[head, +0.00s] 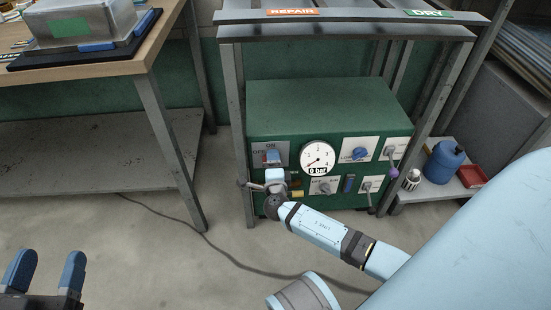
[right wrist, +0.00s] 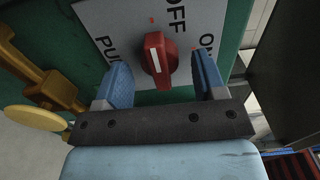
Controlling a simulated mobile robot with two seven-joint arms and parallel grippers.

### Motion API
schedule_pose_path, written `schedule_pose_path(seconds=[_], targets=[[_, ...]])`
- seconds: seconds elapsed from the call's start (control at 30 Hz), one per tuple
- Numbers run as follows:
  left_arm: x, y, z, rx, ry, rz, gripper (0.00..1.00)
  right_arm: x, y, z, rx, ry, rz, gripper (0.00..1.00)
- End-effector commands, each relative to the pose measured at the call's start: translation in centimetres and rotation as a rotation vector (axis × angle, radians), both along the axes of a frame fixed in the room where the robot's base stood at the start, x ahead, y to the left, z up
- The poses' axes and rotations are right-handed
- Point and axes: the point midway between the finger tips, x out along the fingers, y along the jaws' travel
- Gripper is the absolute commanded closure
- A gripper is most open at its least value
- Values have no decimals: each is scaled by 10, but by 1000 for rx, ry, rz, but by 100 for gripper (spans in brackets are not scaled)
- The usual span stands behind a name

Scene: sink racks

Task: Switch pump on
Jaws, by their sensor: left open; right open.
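The green pump unit (head: 330,105) stands on the lower shelf of a rack, with a dial gauge (head: 318,158) reading 0 bar. In the right wrist view, a red rotary switch (right wrist: 160,56) with a white stripe sits on a grey plate (right wrist: 112,18) lettered PUMP, OFF and, partly cut, ON. The stripe runs roughly up the picture, near the OFF lettering. My right gripper (right wrist: 163,82) is open, a finger on each side of the knob with visible gaps. In the head view my right gripper (head: 275,174) hides the switch. My left gripper (head: 45,276) is open and empty at lower left.
Brass pipework (right wrist: 55,88) lies left of the switch plate. Other controls include a blue knob (head: 360,154) and levers. A blue jug (head: 443,160) and red tray (head: 471,176) stand at right. A wooden-topped bench (head: 110,68) stands left; a cable crosses the floor.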

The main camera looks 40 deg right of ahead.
Motion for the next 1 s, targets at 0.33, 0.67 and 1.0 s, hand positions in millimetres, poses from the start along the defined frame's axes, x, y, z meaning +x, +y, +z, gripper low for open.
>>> schedule_pose_path(seconds=[0.33, 0.67, 1.0], targets=[[-1, 2, -2, 19, -10, -3, 40, 0, 4, 0, 0, 0, 0, 36], [-1, 1, -2, 16, -5, -2, 40, 0, 4, 0, 0, 0, 0, 80], [0, 0, 1, 0, 6, 1, 40, 0, 3, 1, 26, -16, 0, 83]])
